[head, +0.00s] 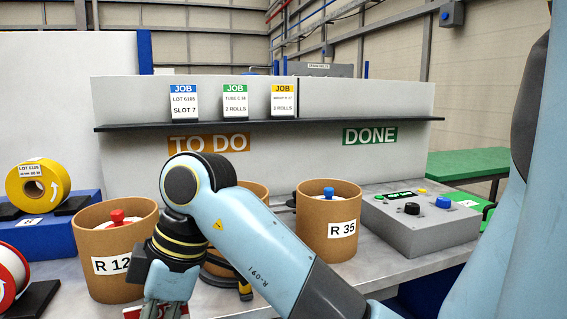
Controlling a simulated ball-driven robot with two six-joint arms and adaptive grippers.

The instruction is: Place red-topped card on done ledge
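My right gripper (167,285) points down at the bottom edge, in front of the R 12 bin. A card with red on it (157,312) shows between and below its fingers, cut off by the picture's lower edge. The gripper appears shut on this card. The dark ledge (320,124) runs along the grey panel. The orange TO DO sign (208,143) is below its left part and the green DONE sign (370,136) below its right part. The ledge above DONE is bare. My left gripper is not in view.
Blue-topped (184,102), green-topped (235,102) and yellow-topped (284,101) cards stand on the ledge's left and middle. Bins R 12 (113,267) and R 35 (340,232) stand on the table. A grey control box (420,222) is at right. My forearm crosses in front of a third bin.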

